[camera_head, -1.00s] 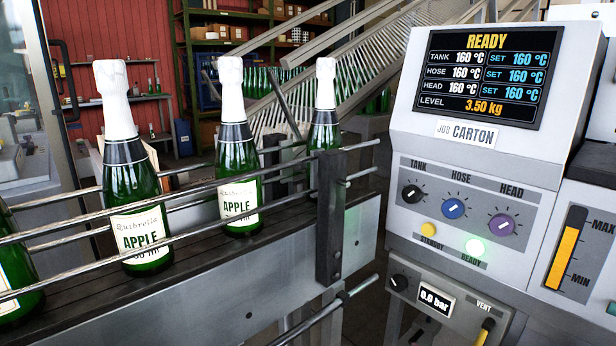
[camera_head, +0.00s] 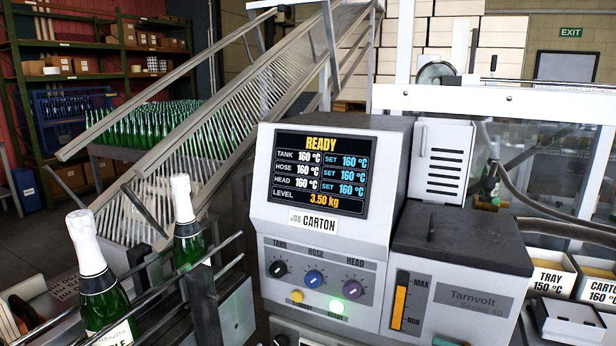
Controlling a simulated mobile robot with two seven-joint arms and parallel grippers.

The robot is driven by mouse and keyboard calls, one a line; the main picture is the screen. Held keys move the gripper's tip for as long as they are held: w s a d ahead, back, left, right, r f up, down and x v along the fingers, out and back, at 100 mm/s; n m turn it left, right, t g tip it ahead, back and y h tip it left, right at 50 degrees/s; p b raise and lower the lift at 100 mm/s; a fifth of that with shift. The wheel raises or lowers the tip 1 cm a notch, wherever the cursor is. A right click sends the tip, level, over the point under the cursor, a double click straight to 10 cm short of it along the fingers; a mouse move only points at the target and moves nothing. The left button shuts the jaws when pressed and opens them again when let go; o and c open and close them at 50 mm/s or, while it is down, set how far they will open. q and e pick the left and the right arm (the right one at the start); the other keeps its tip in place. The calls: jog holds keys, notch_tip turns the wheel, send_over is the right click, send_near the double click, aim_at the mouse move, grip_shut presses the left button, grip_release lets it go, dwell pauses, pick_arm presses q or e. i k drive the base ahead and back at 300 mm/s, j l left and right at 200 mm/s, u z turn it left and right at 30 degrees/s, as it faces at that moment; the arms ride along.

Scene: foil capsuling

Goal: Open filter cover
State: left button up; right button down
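A white louvred panel (camera_head: 443,160) with dark slots stands behind the glue machine, right of its display. It looks shut, but no label shows, so I cannot tell whether it is the filter cover. The grey glue machine (camera_head: 275,225) has a lit display (camera_head: 320,172) reading READY, with 160 °C values and a 3.50 kg level. A dark flat lid (camera_head: 455,240) lies closed on its right section, marked Tarnvolt. Neither of my grippers is in view.
White-foiled green bottles (camera_head: 100,290) stand along a railed conveyor (camera_head: 205,300) at lower left. A slatted chute (camera_head: 200,135) rises behind. TRAY and CARTON bins (camera_head: 549,272) stand at right. A hose (camera_head: 540,200) hangs at right.

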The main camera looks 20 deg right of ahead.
aim_at(440, 153)
jog(key=z, duration=1.45)
